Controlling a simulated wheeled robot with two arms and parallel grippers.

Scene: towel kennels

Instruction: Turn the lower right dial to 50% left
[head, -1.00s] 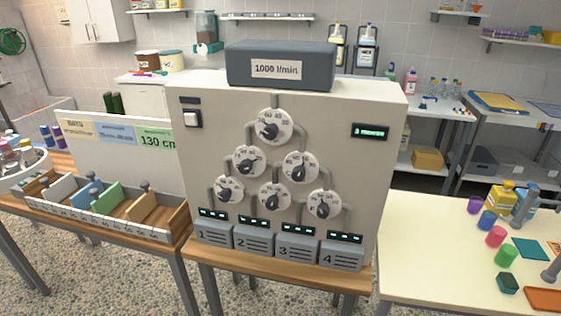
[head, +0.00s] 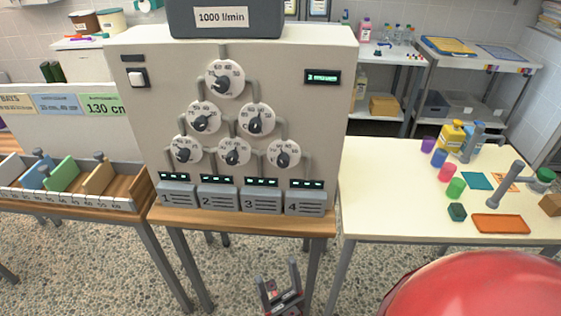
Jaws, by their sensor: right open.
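The lower right dial (head: 284,154) is a round white dial with a dark knob, at the right end of the bottom row on the beige machine front (head: 140,110). Its scale marks are too small to read surely, and I cannot tell its exact setting. My right gripper (head: 277,270) is at the bottom of the head view, well below the dial and in front of the machine's table. Its two fingers point up and stand apart, open and empty, touching nothing. My left gripper is not in view.
Several similar dials sit above and left, joined by grey pipes. Numbered grey boxes (head: 263,201) stand below, on a wooden table (head: 240,223) whose front edge lies above my gripper. A cream table (head: 390,190) with coloured cups is at right, a divided wooden tray (head: 70,203) at left.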

